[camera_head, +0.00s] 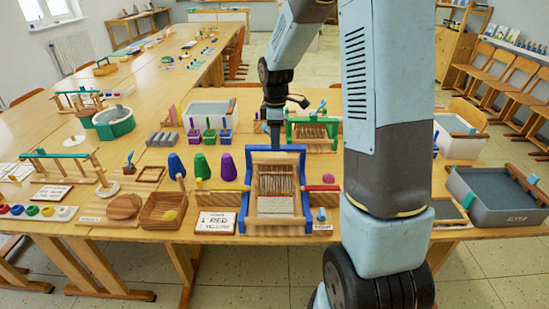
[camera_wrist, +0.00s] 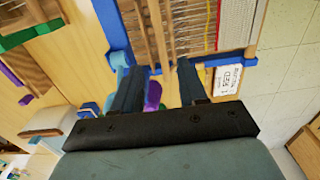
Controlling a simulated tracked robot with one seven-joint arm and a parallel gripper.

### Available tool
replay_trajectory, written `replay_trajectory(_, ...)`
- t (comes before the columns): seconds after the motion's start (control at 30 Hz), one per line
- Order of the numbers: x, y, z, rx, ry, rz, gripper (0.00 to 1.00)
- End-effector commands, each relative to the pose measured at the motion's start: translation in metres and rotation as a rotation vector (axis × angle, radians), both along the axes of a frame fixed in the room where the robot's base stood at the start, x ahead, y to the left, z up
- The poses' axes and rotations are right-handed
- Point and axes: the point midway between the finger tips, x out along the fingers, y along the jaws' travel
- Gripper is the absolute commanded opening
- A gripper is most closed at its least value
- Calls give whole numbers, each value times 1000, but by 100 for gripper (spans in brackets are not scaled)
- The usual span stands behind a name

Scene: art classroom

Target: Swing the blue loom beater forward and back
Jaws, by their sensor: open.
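The loom with the blue frame (camera_head: 243,218) stands at the near edge of the table, with pale warp threads and white cloth in it. Its blue top bar (camera_head: 290,149) runs across the far end. Wooden crossbars lie over the threads; I cannot tell surely which bar is the beater. My gripper (camera_wrist: 162,65) is open and empty, with two dark blue fingers. In the wrist view a blue side of the frame (camera_wrist: 118,30) and wooden bars (camera_wrist: 160,30) lie beyond the fingertips. In the head view my gripper is above the loom's far end; its fingertips are hard to make out.
A green loom (camera_head: 318,131) stands close behind. Purple (camera_head: 228,167), green (camera_head: 200,166) and blue (camera_head: 175,164) cones stand to the left. A white card (camera_head: 215,222) and a wooden basket (camera_head: 163,210) are at the front left. A grey tub (camera_head: 495,200) is at the right.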

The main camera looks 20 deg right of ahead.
Motion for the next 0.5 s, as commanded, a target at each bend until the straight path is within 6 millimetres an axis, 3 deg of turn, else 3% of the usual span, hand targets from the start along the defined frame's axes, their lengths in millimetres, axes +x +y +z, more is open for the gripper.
replay_trajectory(0.3, -1, 0, -56, 1, 3, -2, 42)
replay_trajectory(0.5, 0, 0, -79, 0, 1, -2, 42)
